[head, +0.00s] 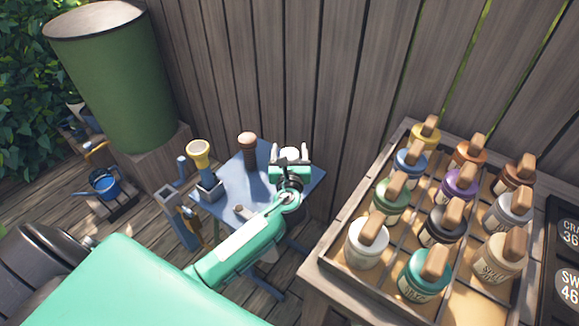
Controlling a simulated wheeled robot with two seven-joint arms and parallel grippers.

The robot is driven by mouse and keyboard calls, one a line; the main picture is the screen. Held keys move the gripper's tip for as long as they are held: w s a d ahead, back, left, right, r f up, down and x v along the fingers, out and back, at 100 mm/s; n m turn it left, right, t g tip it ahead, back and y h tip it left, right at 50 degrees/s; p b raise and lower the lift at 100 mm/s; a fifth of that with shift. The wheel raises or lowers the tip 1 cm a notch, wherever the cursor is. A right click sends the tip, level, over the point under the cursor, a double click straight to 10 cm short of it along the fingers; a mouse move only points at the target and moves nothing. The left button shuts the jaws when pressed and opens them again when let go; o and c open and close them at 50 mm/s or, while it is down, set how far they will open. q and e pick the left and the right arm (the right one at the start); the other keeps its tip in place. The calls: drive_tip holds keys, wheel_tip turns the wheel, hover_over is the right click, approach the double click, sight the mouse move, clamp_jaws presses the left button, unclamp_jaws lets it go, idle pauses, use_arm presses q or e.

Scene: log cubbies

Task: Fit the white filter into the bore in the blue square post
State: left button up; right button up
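My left gripper (291,156) is over the back right part of the small blue table, its fingers pointing away from me. A white round piece, which looks like the white filter (290,153), sits between the two fingers, and they appear closed on its sides. Its lower part is hidden by the gripper. A blue-grey square post (178,222) with a dark opening in its top stands at the table's left edge, well apart from the gripper. A second blue-grey square block (210,190) on the table has a yellow funnel-shaped piece (201,153) standing in it. My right gripper is out of view.
The blue table (238,180) also bears a brown cylinder with a tan top (248,147) and a small pale piece (243,212). A wooden tray (342,243) of labelled jars stands right. A green barrel (115,85) and a plank fence (270,70) are behind.

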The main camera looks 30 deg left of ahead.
use_arm(q)
drive_tip(key=c, duration=0.8)
drive_tip(key=shift+r, duration=0.1)
